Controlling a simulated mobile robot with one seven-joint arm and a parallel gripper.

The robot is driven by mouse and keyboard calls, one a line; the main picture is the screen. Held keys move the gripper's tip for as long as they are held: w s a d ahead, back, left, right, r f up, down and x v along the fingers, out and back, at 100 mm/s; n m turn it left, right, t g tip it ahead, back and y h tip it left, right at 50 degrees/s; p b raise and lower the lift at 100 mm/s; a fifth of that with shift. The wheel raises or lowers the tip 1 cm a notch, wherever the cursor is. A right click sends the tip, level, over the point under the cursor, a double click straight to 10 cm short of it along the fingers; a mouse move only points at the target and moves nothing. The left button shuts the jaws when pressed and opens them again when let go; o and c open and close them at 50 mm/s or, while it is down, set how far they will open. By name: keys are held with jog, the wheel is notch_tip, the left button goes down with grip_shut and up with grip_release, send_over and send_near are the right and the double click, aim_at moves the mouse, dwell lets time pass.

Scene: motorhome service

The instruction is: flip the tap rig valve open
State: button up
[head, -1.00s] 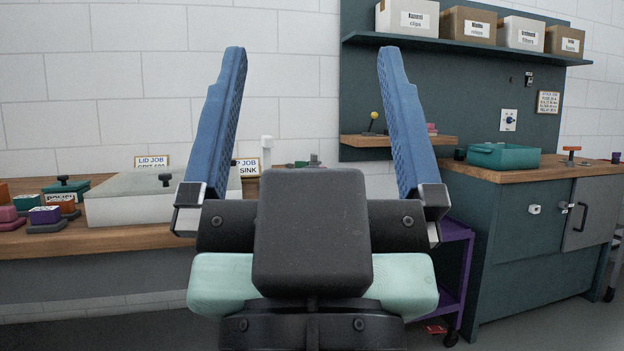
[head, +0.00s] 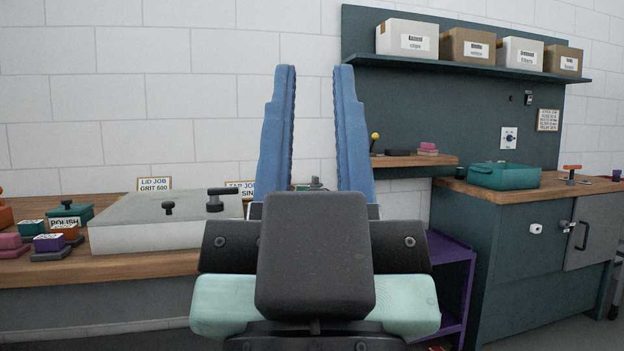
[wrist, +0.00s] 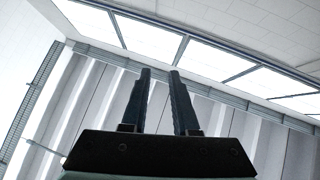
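My gripper (head: 313,72) points up in front of the head camera, with its two blue fingers partly apart and nothing between them. In the wrist view my gripper (wrist: 160,72) also shows an empty gap, against the ceiling. A tap job sign (head: 241,187) stands at the back of the left bench, partly hidden by a finger. A small grey and green fitting (head: 312,184) shows between the fingers; I cannot tell whether it is the tap rig. Which part is the valve is unclear.
The pale lidded box (head: 150,238) sits on the wooden left bench (head: 130,268), with polish and coloured blocks at its left. A purple cart (head: 448,250) stands between the benches.

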notch_tip(320, 180, up, 35)
jog(key=p, duration=3.2)
jog(key=shift+f+p, duration=0.2)
jog(key=shift+p, duration=0.1)
grip_shut()
jog(key=shift+f, duration=0.1)
jog(key=shift+w, duration=0.15)
